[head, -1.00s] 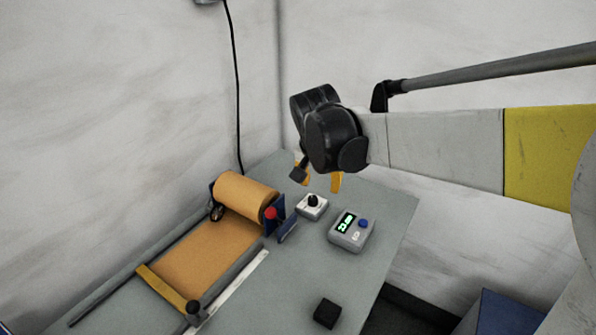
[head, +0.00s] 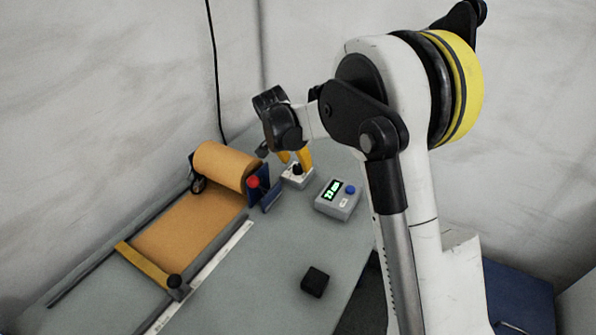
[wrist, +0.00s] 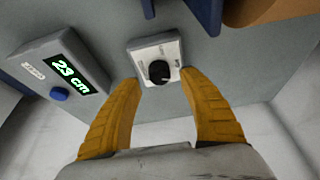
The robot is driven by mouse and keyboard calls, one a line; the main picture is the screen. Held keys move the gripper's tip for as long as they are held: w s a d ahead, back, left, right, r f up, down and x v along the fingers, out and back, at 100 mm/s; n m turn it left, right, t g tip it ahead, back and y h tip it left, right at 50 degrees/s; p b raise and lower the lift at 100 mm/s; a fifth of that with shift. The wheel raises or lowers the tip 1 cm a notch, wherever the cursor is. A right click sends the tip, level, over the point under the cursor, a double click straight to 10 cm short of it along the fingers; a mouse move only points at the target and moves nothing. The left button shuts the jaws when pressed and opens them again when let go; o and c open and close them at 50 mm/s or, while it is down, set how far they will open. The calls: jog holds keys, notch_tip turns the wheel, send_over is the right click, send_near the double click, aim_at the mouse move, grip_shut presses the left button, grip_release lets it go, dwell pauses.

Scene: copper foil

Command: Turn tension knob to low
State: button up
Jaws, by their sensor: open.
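The tension knob (wrist: 159,72) is a round black dial on a small box with a white face plate (wrist: 143,54). In the head view the knob (head: 297,169) sits on its box near the back of the table, right of the copper roll. My gripper (wrist: 161,78) has two yellow fingers, open, with the knob between and just beyond their tips in the wrist view. In the head view my gripper (head: 296,163) is right above the box. I cannot tell whether a finger touches the knob. The dial's markings are too small to read.
A grey display box (head: 338,198) with a blue button reads 23 cm in the wrist view, close beside the knob box. A copper roll (head: 225,165) with a red knob (head: 253,182) stands to the left. A black block (head: 315,282) lies near the front edge.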

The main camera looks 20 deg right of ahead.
aim_at(298, 166)
jog(key=shift+b+x, duration=0.4)
jog(key=shift+x, duration=1.1)
grip_shut()
